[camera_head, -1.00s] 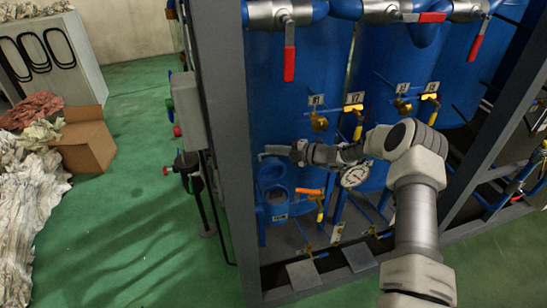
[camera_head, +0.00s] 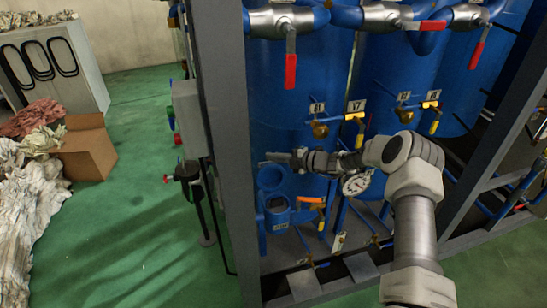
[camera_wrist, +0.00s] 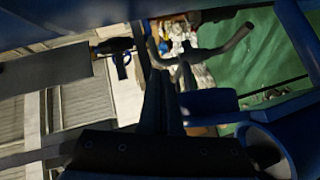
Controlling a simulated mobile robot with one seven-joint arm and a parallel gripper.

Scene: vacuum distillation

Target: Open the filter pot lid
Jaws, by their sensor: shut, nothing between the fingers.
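The filter pot (camera_head: 278,218) is a small blue cylinder low in front of the left blue tank, inside the grey frame. Its round blue lid (camera_head: 270,178) appears raised on edge behind the pot's mouth, so the pot looks open. My gripper (camera_head: 271,158) is level, just above the raised lid, pointing left, with no clear contact. In the wrist view my dark fingers (camera_wrist: 165,100) are together and empty. A blue round rim (camera_wrist: 268,145) shows at the lower right there, probably the pot. That view is dark and partly blocked.
A grey frame post (camera_head: 226,150) stands just left of the pot. A valve with an orange handle (camera_head: 312,200) is close on its right, and a round gauge (camera_head: 356,184) is below my wrist. Yellow-handled valves (camera_head: 355,116) are above. Green floor (camera_head: 140,235) is free at left.

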